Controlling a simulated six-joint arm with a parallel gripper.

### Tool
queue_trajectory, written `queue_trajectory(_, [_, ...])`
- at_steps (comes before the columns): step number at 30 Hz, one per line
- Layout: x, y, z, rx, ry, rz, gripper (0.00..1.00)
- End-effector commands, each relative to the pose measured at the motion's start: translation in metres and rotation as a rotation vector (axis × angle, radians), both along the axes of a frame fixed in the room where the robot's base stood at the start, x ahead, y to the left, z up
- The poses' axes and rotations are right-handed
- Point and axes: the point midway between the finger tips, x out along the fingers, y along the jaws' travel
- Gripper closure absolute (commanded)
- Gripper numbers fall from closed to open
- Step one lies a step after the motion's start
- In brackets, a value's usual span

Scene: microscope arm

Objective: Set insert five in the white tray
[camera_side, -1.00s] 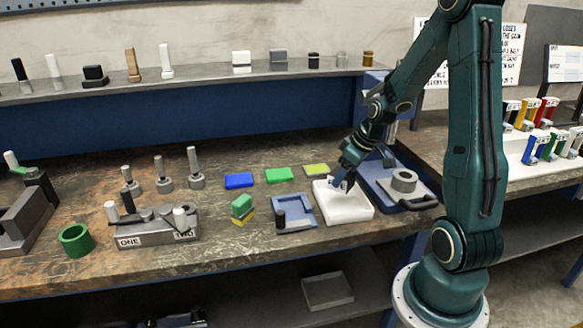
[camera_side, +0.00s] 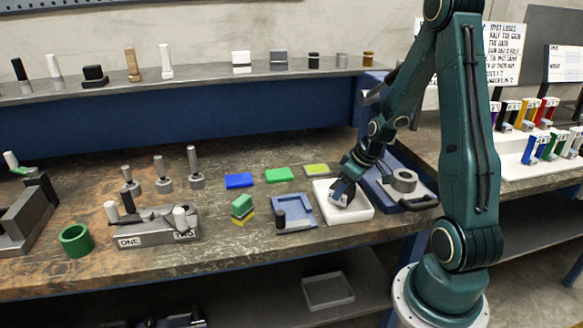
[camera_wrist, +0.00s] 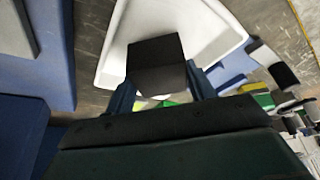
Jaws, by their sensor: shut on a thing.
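The white tray (camera_side: 364,211) sits on the bench right of centre, and its rim and floor also show in the wrist view (camera_wrist: 112,45). My gripper (camera_side: 342,196) is low over the tray, pointing down. In the wrist view my gripper (camera_wrist: 160,88) is shut on a dark square block (camera_wrist: 156,58), with a blue finger on each side. I take the block for insert five, but no number on it is readable. It is over the tray's inside; I cannot tell whether it touches the floor.
A blue holder with a black-knobbed piece (camera_side: 293,213) stands just left of the tray. Blue (camera_side: 239,180), green (camera_side: 279,175) and yellow-green (camera_side: 316,170) blocks lie behind and left.

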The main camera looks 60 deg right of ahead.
Motion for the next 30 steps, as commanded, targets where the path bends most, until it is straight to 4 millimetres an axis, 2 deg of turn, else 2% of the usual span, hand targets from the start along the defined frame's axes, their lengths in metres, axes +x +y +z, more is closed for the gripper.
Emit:
queue_trajectory(21, [0.001,-0.001,-0.01,-0.003,-0.004,0.001,1.0])
queue_trajectory(22, [0.0,0.0,-0.012,0.001,0.001,0.001,0.44])
queue_trajectory(25, [0.0,0.0,-0.012,0.0,0.001,0.001,0.24])
queue_trajectory(30, [0.0,0.0,-0.012,0.0,0.0,0.001,0.24])
